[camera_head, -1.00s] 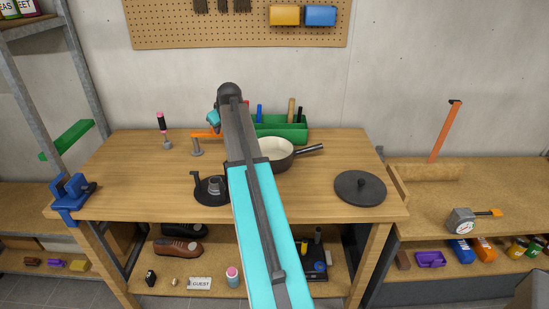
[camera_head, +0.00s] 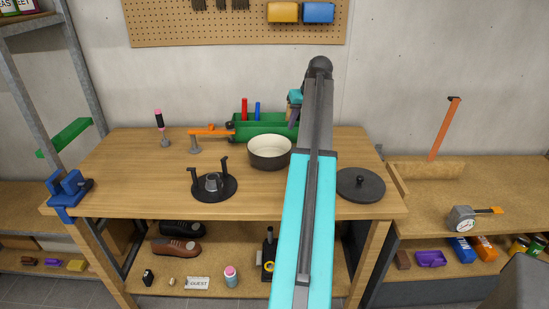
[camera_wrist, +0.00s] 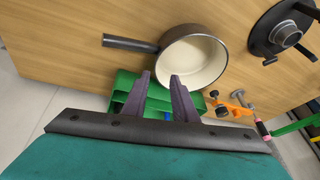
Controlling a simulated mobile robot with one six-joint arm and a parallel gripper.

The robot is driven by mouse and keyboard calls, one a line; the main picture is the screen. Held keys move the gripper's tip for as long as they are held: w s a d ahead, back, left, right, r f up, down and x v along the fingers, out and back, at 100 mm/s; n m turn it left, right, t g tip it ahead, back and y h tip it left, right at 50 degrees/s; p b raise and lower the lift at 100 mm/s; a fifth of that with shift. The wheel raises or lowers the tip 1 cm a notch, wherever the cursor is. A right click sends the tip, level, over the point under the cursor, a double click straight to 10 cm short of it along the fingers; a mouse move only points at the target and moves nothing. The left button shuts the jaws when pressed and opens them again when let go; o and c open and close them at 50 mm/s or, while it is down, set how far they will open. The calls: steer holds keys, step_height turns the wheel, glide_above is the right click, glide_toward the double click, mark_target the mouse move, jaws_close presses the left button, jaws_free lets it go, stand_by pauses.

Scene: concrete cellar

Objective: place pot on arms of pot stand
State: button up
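The pot (camera_head: 270,154) is dark outside and cream inside. It sits upright on the workbench, in front of the green tool box. In the wrist view the pot (camera_wrist: 193,60) shows its dark handle (camera_wrist: 130,43) pointing left; in the head view my arm hides the handle. The pot stand (camera_head: 213,186) is a black round base with upright arms and a grey centre piece, empty, to the left of the pot. It also shows in the wrist view (camera_wrist: 268,32) at the upper right. My gripper (camera_wrist: 161,78) is open and empty, with its fingertips near the pot's rim.
A black lid (camera_head: 360,185) lies at the bench's right. The green tool box (camera_head: 273,131) stands behind the pot. An orange clamp-like tool (camera_head: 208,132) and a pink-handled tool (camera_head: 160,125) stand at the back left. A blue vise (camera_head: 70,190) is on the left edge. The front middle is clear.

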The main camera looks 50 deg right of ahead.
steer(key=shift+d+f, duration=0.1)
steer(key=shift+d, duration=0.05)
steer(key=p, duration=0.2)
glide_toward(289, 144)
steer(key=shift+x, duration=2.45)
steer(key=shift+s, duration=0.1)
steer(key=shift+f, duration=0.1)
steer(key=shift+p+x, duration=1)
steer(key=shift+x, duration=1.5)
jaws_close()
